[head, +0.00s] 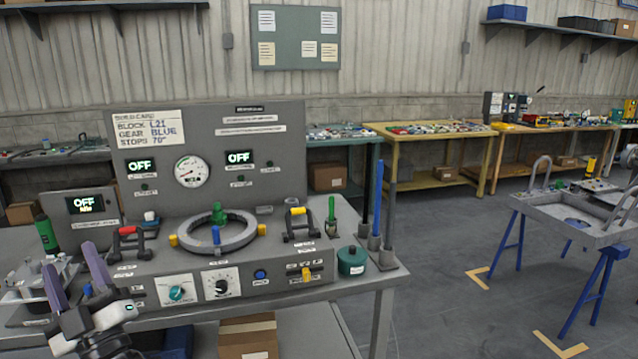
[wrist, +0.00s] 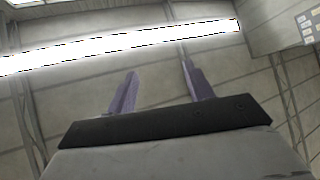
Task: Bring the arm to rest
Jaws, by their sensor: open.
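My gripper (head: 75,278) is at the lower left of the head view, its two purple fingers pointing up and spread apart with nothing between them. It is in front of the left part of the grey test bench (head: 372,275). In the wrist view my gripper (wrist: 158,92) also shows open and empty, with the wall and a bright ceiling light beyond it. Most of my arm is out of the head view.
The bench carries a ring fixture (head: 215,240), a red-handled clamp (head: 128,242), a green bottle (head: 46,233) and a green canister (head: 351,262). A grey frame on blue trestles (head: 597,232) stands at the right. The floor (head: 440,290) between is clear.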

